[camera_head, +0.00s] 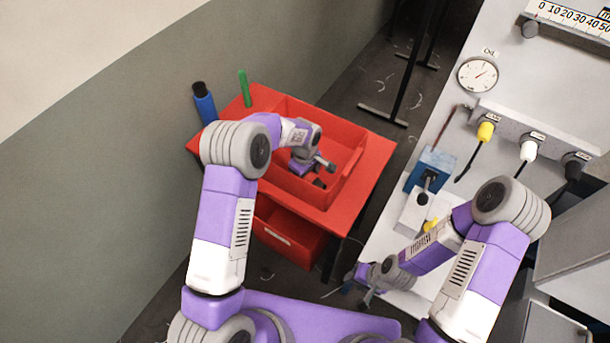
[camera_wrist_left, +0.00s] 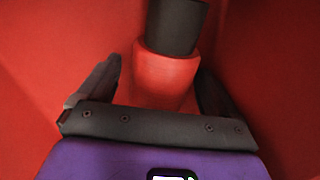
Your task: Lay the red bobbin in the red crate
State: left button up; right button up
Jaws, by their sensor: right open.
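The red crate (camera_head: 352,185) sits on a red-topped cart. My left gripper (camera_head: 326,165) reaches down inside it. In the left wrist view the red bobbin (camera_wrist_left: 165,75), with a black end piece (camera_wrist_left: 175,25), lies between the two fingers of my left gripper (camera_wrist_left: 160,80). A narrow gap shows beside the left finger's tip; whether the fingers press on the bobbin is unclear. In the head view a small dark piece (camera_head: 319,183) shows low in the crate below the gripper. My right gripper (camera_head: 357,291) is open and empty, low by the grey bench edge.
A blue bottle (camera_head: 204,103) and a green stick (camera_head: 244,88) stand at the cart's back left. A red drawer (camera_head: 288,240) is below. The bench at right carries a dial (camera_head: 478,75), yellow, white and black plugs, and a blue block (camera_head: 430,168). The cart's right rim is clear.

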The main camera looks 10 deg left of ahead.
pick_arm(q)
notch_tip(320, 180, up, 8)
jog(key=shift+f+p, duration=0.2)
jog(key=shift+p, duration=0.55)
